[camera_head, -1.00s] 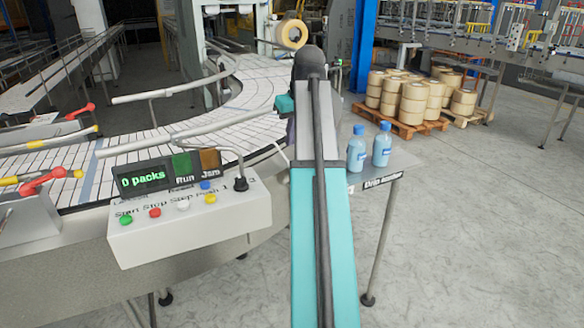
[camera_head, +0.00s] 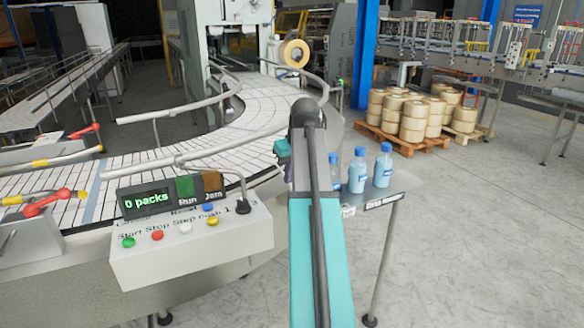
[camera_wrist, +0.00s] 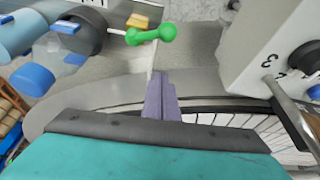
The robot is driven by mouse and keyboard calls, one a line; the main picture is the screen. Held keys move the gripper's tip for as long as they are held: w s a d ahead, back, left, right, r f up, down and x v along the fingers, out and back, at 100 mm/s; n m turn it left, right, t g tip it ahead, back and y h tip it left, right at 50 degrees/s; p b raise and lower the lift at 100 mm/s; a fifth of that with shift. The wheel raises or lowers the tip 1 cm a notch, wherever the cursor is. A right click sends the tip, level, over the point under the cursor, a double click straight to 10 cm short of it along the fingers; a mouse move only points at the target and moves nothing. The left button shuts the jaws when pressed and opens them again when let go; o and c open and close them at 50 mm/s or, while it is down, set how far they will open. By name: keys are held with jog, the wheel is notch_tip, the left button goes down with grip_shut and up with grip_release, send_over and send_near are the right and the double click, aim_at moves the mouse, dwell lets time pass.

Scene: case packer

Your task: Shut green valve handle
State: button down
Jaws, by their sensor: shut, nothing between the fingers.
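The green valve handle (camera_wrist: 151,34) shows in the wrist view at the top centre, as a green bar with rounded ends. A thin pale stem joins it to a dark grey round body (camera_wrist: 80,32) on its left. My gripper (camera_wrist: 160,78) is shut and empty. I cannot make out the handle in the head view, where my arm covers the area around my gripper.
A white control box (camera_head: 190,245) with coloured buttons stands left of my arm and also shows in the wrist view (camera_wrist: 262,45). Blue-capped bottles (camera_head: 357,172) stand on a small table to the right. A curved conveyor (camera_head: 235,125) lies behind. Open floor is at the right.

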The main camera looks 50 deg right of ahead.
jog(key=shift+s+a+f+p, duration=0.25)
jog(key=shift+s+f+p, duration=0.4)
jog(key=shift+f, duration=0.4)
jog(key=shift+s+a+f+p, duration=0.2)
jog(key=shift+s+f+p, duration=0.25)
jog(key=shift+s+f, duration=0.4)
jog(key=shift+w+f, duration=0.15)
jog(key=shift+a+n, duration=0.15)
jog(key=shift+n, duration=0.15)
jog(key=shift+d, duration=0.2)
